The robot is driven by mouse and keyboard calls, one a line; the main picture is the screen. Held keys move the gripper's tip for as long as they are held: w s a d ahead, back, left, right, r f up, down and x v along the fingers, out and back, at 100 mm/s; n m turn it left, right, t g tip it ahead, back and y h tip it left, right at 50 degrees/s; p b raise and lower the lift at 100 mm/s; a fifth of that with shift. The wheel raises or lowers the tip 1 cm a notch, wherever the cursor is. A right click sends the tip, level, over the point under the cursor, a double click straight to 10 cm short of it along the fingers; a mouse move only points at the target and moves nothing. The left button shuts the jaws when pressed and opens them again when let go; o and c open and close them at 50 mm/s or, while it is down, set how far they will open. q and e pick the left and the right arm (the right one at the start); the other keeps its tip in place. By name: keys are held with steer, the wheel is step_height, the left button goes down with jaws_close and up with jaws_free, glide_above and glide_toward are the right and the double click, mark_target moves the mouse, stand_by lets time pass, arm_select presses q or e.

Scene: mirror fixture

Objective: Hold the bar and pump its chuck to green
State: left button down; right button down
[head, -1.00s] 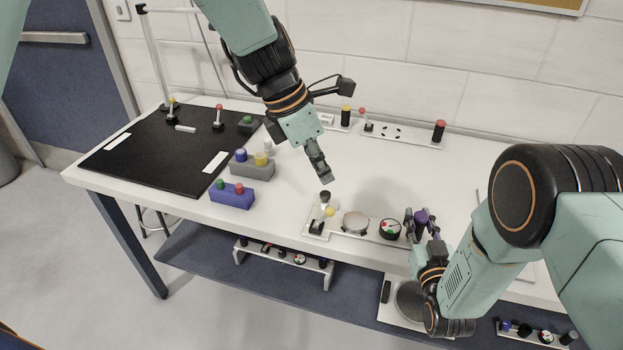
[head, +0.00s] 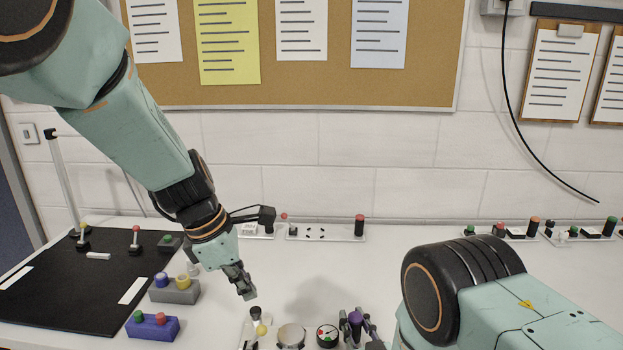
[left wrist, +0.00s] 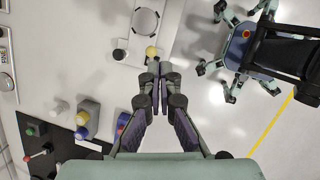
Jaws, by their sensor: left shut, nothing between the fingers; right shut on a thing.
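The white bar (head: 246,343) lies at the table's front edge, partly cut off by the head view's bottom. It carries a black knob (head: 255,313), a yellow ball (head: 261,330), a round grey chuck pad (head: 291,337) and a dial with red and green (head: 327,336). The needle's reading is too small to tell. My right gripper (head: 355,319) is shut on the purple-topped post at the bar's right end. My left gripper (head: 249,294) is shut and empty, just above the black knob. In the left wrist view its fingers (left wrist: 158,72) are together beside the yellow ball (left wrist: 151,52).
A purple button box (head: 153,328) and a grey one (head: 174,290) stand left of the bar, near a black mat (head: 60,300). White strips with knobs (head: 326,232) lie along the wall. The table between is clear.

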arm_select(q)
steer(key=w+a+f+m+t+y, duration=0.1)
steer(key=w+a+f+m+y, duration=0.2)
steer(key=m, duration=0.5)
steer(key=m+t, duration=0.2)
steer(key=m, duration=1.1)
glide_above(256, 309)
step_height(256, 309, down, 4)
steer(key=shift+s+f, duration=0.2)
steer(key=shift+f, duration=1.25)
steer(key=shift+s+f, duration=0.15)
steer(key=shift+f, duration=1.25)
steer(key=shift+f, duration=1.4)
steer(key=shift+r, duration=1.35)
steer(key=shift+f, duration=0.1)
